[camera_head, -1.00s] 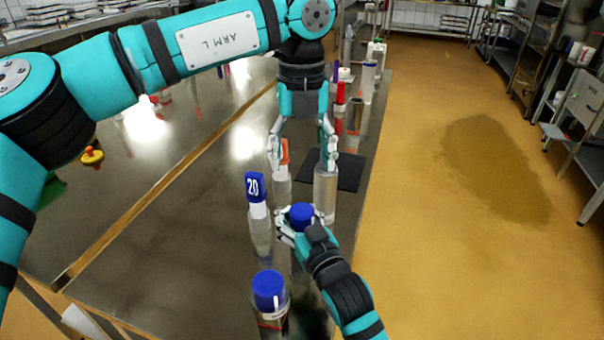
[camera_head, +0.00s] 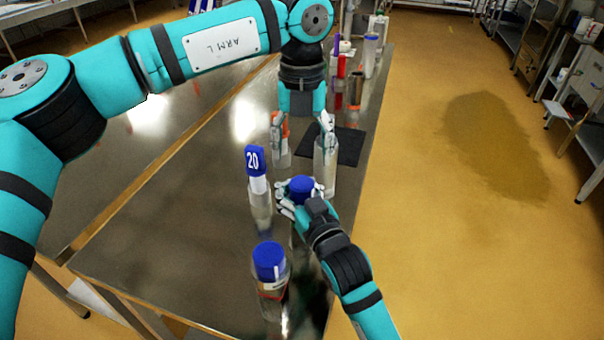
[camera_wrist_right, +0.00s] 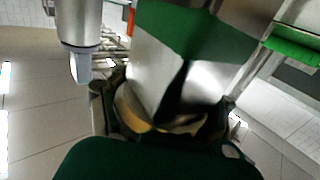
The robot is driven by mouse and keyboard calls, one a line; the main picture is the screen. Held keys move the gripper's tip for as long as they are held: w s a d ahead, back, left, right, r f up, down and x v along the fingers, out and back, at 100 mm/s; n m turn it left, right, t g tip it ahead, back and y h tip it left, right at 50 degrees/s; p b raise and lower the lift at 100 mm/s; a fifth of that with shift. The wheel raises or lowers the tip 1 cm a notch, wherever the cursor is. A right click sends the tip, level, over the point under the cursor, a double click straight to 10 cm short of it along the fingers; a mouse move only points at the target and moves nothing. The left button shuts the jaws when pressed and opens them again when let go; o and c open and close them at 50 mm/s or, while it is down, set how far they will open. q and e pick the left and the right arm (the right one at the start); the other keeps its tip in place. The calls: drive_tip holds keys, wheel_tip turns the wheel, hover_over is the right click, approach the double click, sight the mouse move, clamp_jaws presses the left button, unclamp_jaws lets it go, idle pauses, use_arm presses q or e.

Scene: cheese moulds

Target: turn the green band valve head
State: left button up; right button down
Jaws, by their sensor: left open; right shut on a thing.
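In the right wrist view a broad green band (camera_wrist_right: 195,30) crosses a grey-white body close to the camera; which object this is I cannot tell. A dark green surface (camera_wrist_right: 150,163) fills the bottom of that view. In the head view no green band is clear. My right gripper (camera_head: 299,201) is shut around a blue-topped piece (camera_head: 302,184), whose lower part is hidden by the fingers. My left gripper (camera_head: 302,135) is open, pointing down, with its fingers beside an orange-topped cylinder (camera_head: 281,128) and a clear cylinder (camera_head: 325,172).
A cylinder with a blue "20" tag (camera_head: 256,160) stands left of my right gripper. A blue-capped jar (camera_head: 270,262) stands nearer. A black mat (camera_head: 349,146) lies behind the clear cylinder. Red and clear tubes (camera_head: 356,88) stand farther back. The left tabletop (camera_head: 165,225) is bare.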

sight(303, 179)
use_arm(q)
wheel_tip(303, 179, down, 7)
drive_tip(key=shift+f, duration=0.1)
idle(0.3)
drive_tip(key=c, duration=1.2)
drive_tip(key=m, duration=0.3)
drive_tip(key=shift+d, duration=0.1)
drive_tip(key=o, duration=1.2)
wheel_tip(303, 179, up, 12)
